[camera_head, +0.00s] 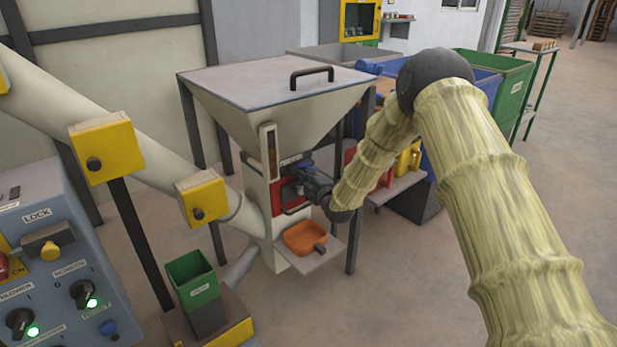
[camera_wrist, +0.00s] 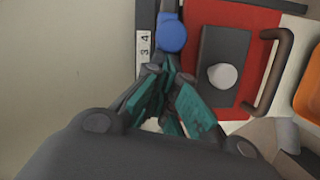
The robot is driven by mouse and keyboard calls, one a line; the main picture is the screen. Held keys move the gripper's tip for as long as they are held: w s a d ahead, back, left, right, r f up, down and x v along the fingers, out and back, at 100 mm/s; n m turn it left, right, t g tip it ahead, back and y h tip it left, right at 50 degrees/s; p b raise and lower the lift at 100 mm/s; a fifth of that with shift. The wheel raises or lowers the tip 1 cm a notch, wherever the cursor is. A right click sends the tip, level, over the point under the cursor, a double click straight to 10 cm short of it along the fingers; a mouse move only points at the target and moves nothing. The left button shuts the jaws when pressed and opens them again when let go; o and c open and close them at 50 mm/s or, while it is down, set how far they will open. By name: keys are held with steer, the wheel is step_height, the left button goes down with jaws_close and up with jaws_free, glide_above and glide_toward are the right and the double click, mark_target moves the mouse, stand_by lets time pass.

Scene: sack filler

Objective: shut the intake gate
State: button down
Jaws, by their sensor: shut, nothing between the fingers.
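My gripper (camera_wrist: 170,78) is shut and empty, its teal fingertips together just below a blue round knob (camera_wrist: 172,34) in the wrist view. I cannot tell whether they touch the knob. The knob is on a dark bar beside a small white number scale (camera_wrist: 145,46). A red panel (camera_wrist: 236,18) with a dark plate, a pale knob (camera_wrist: 222,76) and a dark handle (camera_wrist: 272,68) is to the right. In the head view my gripper (camera_head: 308,181) is at the hopper's (camera_head: 283,118) neck, partly covering the red panel (camera_head: 279,196). Which part is the intake gate is not clear.
An orange scoop (camera_head: 304,237) lies on a shelf below the red panel. A slanted pipe (camera_head: 150,160) joins the neck from the left. A control panel (camera_head: 60,270) and green bin (camera_head: 193,279) stand front left. Floor at lower middle is clear.

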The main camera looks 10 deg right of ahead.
steer(key=s+r+p, duration=0.1)
steer(key=s+p, duration=0.1)
steer(key=s, duration=0.9)
steer(key=shift+s+a+r+p, duration=0.2)
steer(key=shift+s+a+p, duration=0.05)
steer(key=shift+a+p, duration=0.15)
